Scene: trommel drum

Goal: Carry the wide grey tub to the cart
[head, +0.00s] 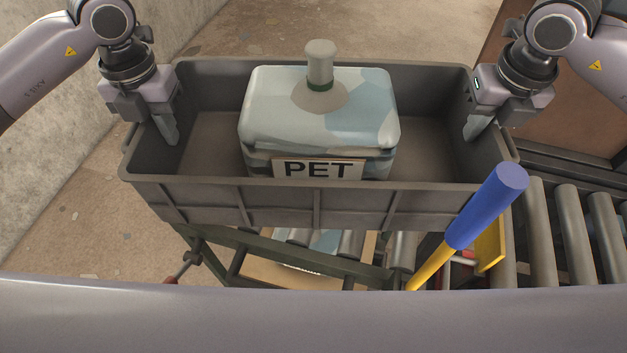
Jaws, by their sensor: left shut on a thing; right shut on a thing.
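The wide grey tub (378,208) is in the middle of the head view, between my two arms. Inside it stands a pale blue and white container (320,110) with a grey cap and a green ring, and a sign reading PET (318,169) at its front. My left gripper (168,130) is shut on the tub's left end wall, with a finger inside the tub. My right gripper (478,122) is shut on the right end wall in the same way. I cannot make out the cart in this view.
A roller conveyor (572,235) runs at the right, and a dark green frame (300,245) with rollers shows below the tub. A blue-ended yellow handle (490,205) sticks up close to the tub's front right corner. Bare floor (80,220) lies at the left beside a concrete wall (40,120).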

